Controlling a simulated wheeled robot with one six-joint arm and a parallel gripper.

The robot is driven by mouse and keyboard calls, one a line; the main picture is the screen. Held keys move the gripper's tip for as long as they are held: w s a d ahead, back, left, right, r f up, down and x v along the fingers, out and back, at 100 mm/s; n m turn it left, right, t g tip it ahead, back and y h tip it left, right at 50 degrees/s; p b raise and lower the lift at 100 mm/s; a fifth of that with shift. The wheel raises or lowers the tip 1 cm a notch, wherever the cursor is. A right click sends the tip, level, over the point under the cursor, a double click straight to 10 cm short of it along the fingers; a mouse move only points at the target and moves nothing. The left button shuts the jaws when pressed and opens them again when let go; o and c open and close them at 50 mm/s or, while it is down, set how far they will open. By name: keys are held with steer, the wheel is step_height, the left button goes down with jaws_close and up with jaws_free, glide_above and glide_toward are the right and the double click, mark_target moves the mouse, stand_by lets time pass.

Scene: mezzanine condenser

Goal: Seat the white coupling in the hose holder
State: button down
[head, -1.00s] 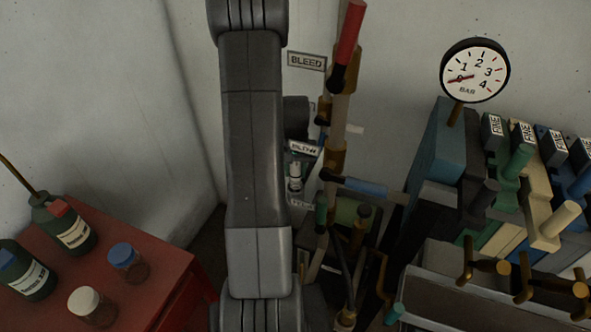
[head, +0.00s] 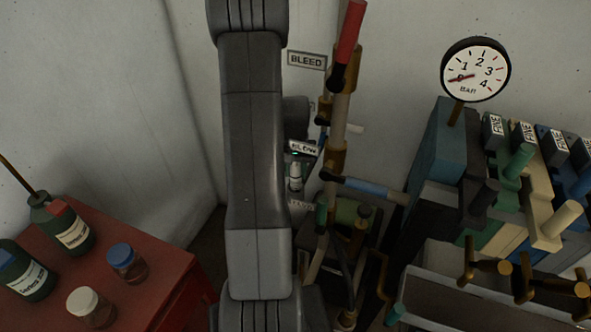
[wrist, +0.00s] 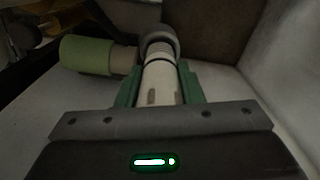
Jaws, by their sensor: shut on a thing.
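In the wrist view, the green fingers of my gripper (wrist: 159,92) are shut on the white coupling (wrist: 160,82), one on each side. The coupling is a pale cylinder with a dark band, pointing away from the wrist. Its far end meets a grey rounded collar (wrist: 163,34), which appears to be the hose holder; I cannot tell how far in it sits. In the head view, a small white cylindrical piece (head: 295,176) shows just right of my arm, perhaps the same coupling. My gripper is mostly hidden behind the arm there.
A green cylinder (wrist: 85,55) lies close left of the coupling. A brass-jointed pipe with a red handle (head: 347,45) and a blue-gripped lever (head: 365,188) stand right of my arm. A red cabinet (head: 165,265) with bottles is at left. A pressure gauge (head: 475,75) is at right.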

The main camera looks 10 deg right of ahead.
mark_target(295, 181)
steer(key=shift+f+b, duration=2.1)
steer(key=shift+f, duration=0.6)
steer(key=c, duration=0.9)
jaws_free()
step_height(295, 181, up, 14)
steer(key=shift+f, duration=0.1)
step_height(295, 181, down, 14)
steer(key=shift+r, duration=0.2)
steer(key=shift+r+p, duration=0.25)
steer(key=shift+p, duration=0.05)
